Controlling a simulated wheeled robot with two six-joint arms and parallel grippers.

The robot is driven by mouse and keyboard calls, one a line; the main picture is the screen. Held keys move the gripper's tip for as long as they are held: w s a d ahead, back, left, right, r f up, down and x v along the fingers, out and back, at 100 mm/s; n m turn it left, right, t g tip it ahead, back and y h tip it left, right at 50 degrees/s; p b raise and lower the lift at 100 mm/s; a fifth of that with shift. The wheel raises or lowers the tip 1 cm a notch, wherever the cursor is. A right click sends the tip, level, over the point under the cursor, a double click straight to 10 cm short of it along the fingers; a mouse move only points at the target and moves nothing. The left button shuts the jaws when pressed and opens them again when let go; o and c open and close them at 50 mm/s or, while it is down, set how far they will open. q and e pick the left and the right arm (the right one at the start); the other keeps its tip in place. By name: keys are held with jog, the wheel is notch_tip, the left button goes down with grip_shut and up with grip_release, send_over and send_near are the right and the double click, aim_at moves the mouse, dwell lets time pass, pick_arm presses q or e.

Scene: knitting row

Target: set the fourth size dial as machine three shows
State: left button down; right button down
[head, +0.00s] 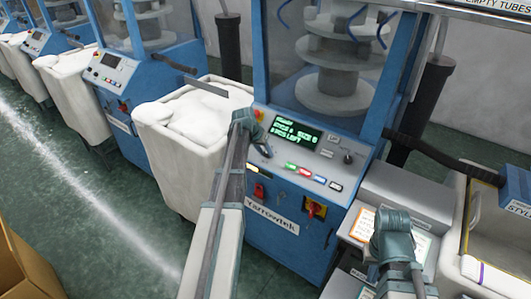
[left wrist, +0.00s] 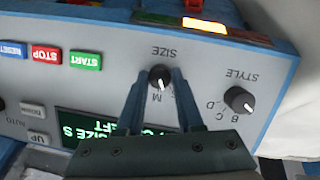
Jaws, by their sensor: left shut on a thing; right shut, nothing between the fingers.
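In the head view, a blue and white machine (head: 290,200) stands in front of me. Its display (head: 295,131) has green text that seems to read SIZE S. My left gripper (head: 250,138) is at the left part of its panel. In the left wrist view, which shows the panel upside down, this gripper (left wrist: 160,82) is shut on the black SIZE dial (left wrist: 160,74). The dial's white mark points towards the letter M; its other letters are hidden by the fingers. The display (left wrist: 85,130) is partly covered. My right gripper (head: 391,222) is shut and empty at the lower right.
The STYLE dial (left wrist: 238,99) is close beside the held dial. START (left wrist: 86,61), STOP (left wrist: 46,54) and an amber lit lamp (left wrist: 204,25) are near. A white bin of fabric (head: 165,150) stands left; a bordered card (head: 362,225) lies by my right gripper. More machines recede left.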

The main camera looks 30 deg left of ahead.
pick_arm(q)
jog(key=shift+s+n+h, duration=0.1)
jog(key=shift+n+h, duration=0.3)
jog(key=shift+n, duration=1.2)
jog(key=shift+b, duration=0.3)
jog(key=c, duration=0.5)
grip_release()
jog(key=shift+a, duration=0.1)
jog(key=shift+c, duration=0.2)
jog(key=p+v, duration=1.2)
jog(key=v, duration=0.1)
jog(key=shift+s+r, duration=0.25)
jog(key=shift+s, duration=0.1)
